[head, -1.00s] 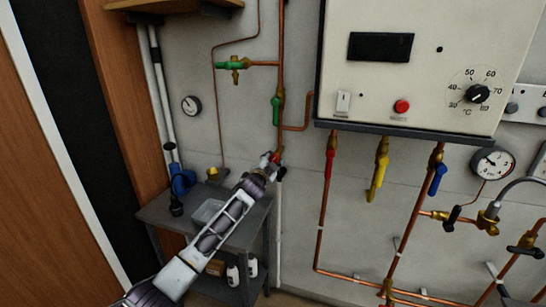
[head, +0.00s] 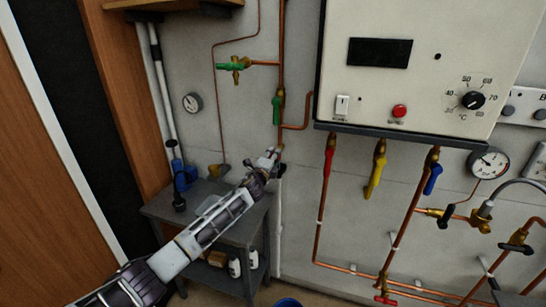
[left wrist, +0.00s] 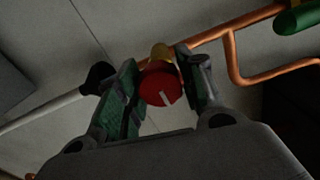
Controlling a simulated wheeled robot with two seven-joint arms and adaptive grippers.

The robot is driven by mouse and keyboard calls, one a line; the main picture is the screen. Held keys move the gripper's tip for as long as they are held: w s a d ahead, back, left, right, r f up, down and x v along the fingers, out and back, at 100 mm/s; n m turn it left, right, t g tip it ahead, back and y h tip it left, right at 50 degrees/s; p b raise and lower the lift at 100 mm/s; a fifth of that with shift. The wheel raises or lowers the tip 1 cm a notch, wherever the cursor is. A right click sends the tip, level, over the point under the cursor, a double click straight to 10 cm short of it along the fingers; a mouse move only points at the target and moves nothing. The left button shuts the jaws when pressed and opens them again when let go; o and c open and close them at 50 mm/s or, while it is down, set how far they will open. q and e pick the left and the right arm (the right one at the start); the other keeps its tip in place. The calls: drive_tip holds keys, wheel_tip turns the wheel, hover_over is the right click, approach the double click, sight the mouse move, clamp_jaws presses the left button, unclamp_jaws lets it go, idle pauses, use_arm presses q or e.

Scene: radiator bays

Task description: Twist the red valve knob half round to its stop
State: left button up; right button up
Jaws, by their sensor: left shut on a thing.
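The red valve knob (left wrist: 162,86) shows in the left wrist view between the two fingers of my left gripper (left wrist: 164,84). It is round, with a white mark line on its face that points down and slightly right. A brass fitting (left wrist: 161,53) sits behind it on a copper pipe. My left gripper is shut on the knob. In the head view my left gripper (head: 274,156) reaches the wall at the lower end of the vertical copper pipe and hides the knob. My right gripper is not in view.
A green-handled valve (head: 277,110) sits above on the same pipe. Right of it hang red (head: 329,159), yellow (head: 377,170) and blue (head: 434,178) levers under the white control box (head: 370,80). A grey table (head: 247,228) stands below my left arm.

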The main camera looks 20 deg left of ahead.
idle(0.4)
use_arm(q)
drive_tip(key=o, duration=1)
drive_tip(key=shift+s+a, duration=0.15)
drive_tip(key=shift+s, duration=5.85)
drive_tip(key=shift+f, duration=0.1)
